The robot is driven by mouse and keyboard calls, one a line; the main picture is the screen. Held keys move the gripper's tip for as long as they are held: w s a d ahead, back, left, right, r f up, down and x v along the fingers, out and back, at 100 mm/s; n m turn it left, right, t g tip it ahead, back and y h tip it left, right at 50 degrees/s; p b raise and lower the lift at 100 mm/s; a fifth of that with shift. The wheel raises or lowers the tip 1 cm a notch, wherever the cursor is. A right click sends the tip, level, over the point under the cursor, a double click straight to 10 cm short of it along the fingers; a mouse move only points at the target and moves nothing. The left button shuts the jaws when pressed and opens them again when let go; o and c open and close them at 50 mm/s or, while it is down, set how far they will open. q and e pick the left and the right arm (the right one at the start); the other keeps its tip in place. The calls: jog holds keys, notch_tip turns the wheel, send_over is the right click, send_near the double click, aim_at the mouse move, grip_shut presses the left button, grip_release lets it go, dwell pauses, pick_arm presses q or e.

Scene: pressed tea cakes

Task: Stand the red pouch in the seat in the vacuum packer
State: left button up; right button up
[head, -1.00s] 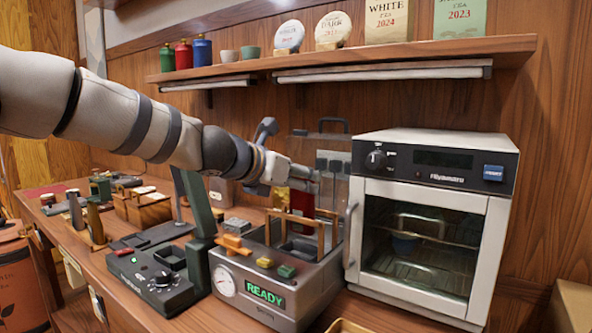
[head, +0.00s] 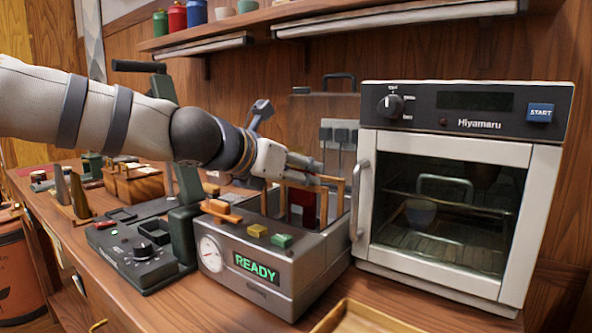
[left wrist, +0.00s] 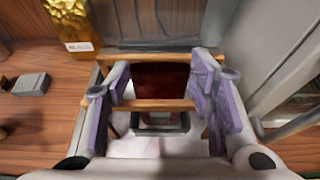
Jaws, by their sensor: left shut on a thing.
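The vacuum packer (head: 225,250) is a grey machine with a gauge and a green READY display. A wooden frame (head: 346,200) stands in its open chamber, around a grey seat (left wrist: 160,124). My left gripper (head: 312,172) is over the chamber, shut on the dark red pouch (head: 307,203). In the left wrist view, the pouch (left wrist: 162,78) is between the gripper's fingers (left wrist: 160,95) and between the two wooden bars. Its lower end is hidden by the front bar, so I cannot tell whether it touches the seat. My right gripper is not in view.
A white oven (head: 450,190) stands close on the packer's right. A black sealing machine (head: 140,255) is on its left. The packer's clear lid (head: 318,110) stands raised behind. A wooden tray (head: 365,318) lies in front. A shelf (head: 230,38) runs above.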

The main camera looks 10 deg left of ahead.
pick_arm(q)
jog(key=shift+r, duration=0.1)
jog(key=shift+s+f, duration=0.1)
jog(key=shift+f, duration=0.1)
dwell(0.4)
jog(key=o, duration=1)
jog(key=shift+c, duration=0.2)
jog(key=v, duration=1.2)
